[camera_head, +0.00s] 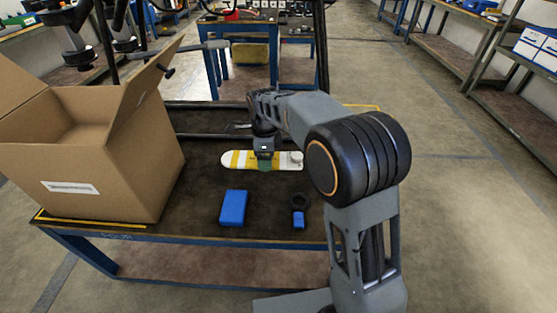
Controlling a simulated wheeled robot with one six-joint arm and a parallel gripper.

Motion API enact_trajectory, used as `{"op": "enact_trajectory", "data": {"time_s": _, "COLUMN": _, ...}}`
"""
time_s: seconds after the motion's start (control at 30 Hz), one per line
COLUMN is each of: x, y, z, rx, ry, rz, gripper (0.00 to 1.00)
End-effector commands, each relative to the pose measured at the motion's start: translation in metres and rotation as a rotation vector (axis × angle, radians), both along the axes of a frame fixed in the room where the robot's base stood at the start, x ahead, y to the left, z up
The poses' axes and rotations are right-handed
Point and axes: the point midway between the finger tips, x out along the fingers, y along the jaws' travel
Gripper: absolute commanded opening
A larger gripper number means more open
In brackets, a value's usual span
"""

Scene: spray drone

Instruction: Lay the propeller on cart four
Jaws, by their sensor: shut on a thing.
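The propeller (238,159) is a flat white bar with yellow bands and rounded ends. It lies level, left to right, at my gripper (266,157). My gripper points down and is shut on the propeller near its middle, covering part of it. A green patch shows just below the fingers. The propeller is over the dark top of a cart (180,217) with a blue frame and yellow edge marks. I cannot tell whether it touches that top.
An open cardboard box (125,190) stands on the cart's left. A blue box (233,207), a black ring (300,194) and a small blue block (298,220) lie in front of the propeller. Another blue-framed table (260,28) stands behind. Shelves (520,125) line the right; the floor between is clear.

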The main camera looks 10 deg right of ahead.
Motion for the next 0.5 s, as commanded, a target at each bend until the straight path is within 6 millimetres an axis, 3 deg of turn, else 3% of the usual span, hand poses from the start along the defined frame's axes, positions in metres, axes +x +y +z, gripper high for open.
{"op": "enact_trajectory", "data": {"time_s": 0.33, "x": 0.033, "y": -0.075, "z": -0.039, "rx": -0.001, "ry": 0.002, "rz": -0.005, "gripper": 0.48}}
{"op": "enact_trajectory", "data": {"time_s": 0.5, "x": 0.043, "y": -0.098, "z": -0.067, "rx": -0.001, "ry": 0.002, "rz": -0.001, "gripper": 0.48}}
